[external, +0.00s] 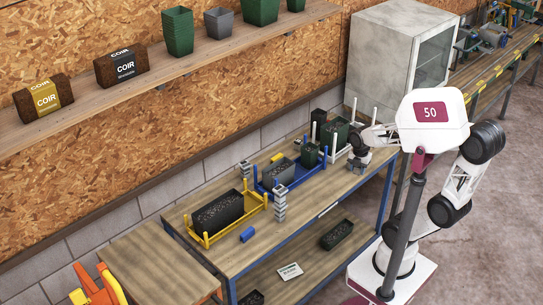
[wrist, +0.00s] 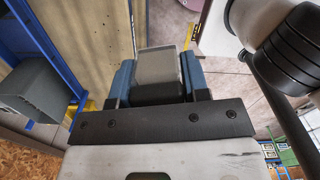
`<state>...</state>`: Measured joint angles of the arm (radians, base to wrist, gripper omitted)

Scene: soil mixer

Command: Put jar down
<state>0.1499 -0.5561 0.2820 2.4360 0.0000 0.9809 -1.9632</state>
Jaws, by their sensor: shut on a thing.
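My gripper (external: 358,158) is over the right end of the workbench (external: 300,205), close to its front edge. In the wrist view its blue fingers (wrist: 157,76) are closed on both sides of a squarish grey thing with a dark part, which I take for the jar (wrist: 158,66). In the external view the jar is small and mostly hidden by the gripper. I cannot tell whether it touches the bench top.
A white tray with a dark green pot (external: 335,133) stands just left of my gripper. A blue tray with pots (external: 279,171) and a yellow tray with a black planter (external: 217,213) stand further left. A grey cabinet (external: 385,55) is behind. The front bench strip is mostly clear.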

